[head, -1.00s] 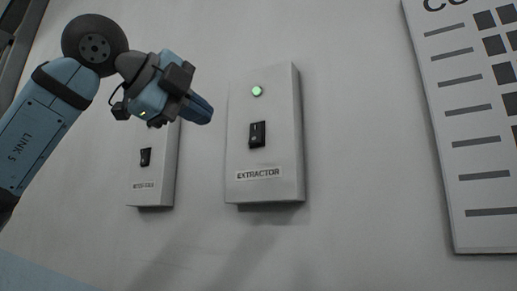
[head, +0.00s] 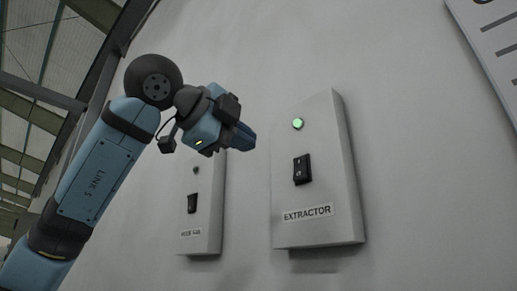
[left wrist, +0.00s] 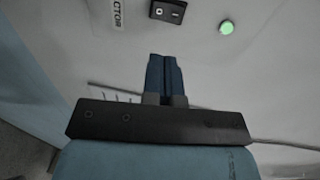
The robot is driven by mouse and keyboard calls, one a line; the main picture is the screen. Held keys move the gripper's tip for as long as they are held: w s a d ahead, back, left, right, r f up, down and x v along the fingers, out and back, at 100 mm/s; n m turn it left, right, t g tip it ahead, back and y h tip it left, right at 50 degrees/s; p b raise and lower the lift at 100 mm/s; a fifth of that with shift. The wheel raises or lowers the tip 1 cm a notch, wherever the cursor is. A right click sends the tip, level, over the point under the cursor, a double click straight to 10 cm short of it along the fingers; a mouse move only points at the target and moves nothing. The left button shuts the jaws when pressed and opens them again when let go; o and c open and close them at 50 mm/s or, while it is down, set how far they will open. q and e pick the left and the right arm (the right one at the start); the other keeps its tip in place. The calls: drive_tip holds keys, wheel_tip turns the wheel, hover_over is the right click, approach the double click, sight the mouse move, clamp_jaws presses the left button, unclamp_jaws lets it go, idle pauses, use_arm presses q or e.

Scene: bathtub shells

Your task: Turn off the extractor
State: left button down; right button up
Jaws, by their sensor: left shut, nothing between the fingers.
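The extractor switch box (head: 318,205) is a grey box on the wall, right of centre in the head view, with an "EXTRACTOR" label. Its black rocker switch (head: 302,169) sits below a lit green lamp (head: 298,123). In the left wrist view the switch (left wrist: 168,11) and the green lamp (left wrist: 226,27) show at the top, beyond the fingertips. My left gripper (head: 248,138) is shut and empty, up and left of the switch and apart from it; its blue fingers (left wrist: 165,75) are together in the left wrist view. My right gripper is not in view.
A second grey switch box (head: 208,225) with a black rocker and an unlit lamp is on the wall to the left; its label is hard to read. The wall between box and chart is clear.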

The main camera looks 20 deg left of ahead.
sight(297, 174)
use_arm(q)
drive_tip(key=p+x, duration=0.1)
drive_tip(key=x, duration=1.1)
drive_tip(key=shift+w+d+p, duration=0.1)
drive_tip(key=shift+w+p, duration=0.2)
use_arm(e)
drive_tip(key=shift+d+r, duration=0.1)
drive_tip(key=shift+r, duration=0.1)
use_arm(q)
drive_tip(key=shift+f, duration=0.15)
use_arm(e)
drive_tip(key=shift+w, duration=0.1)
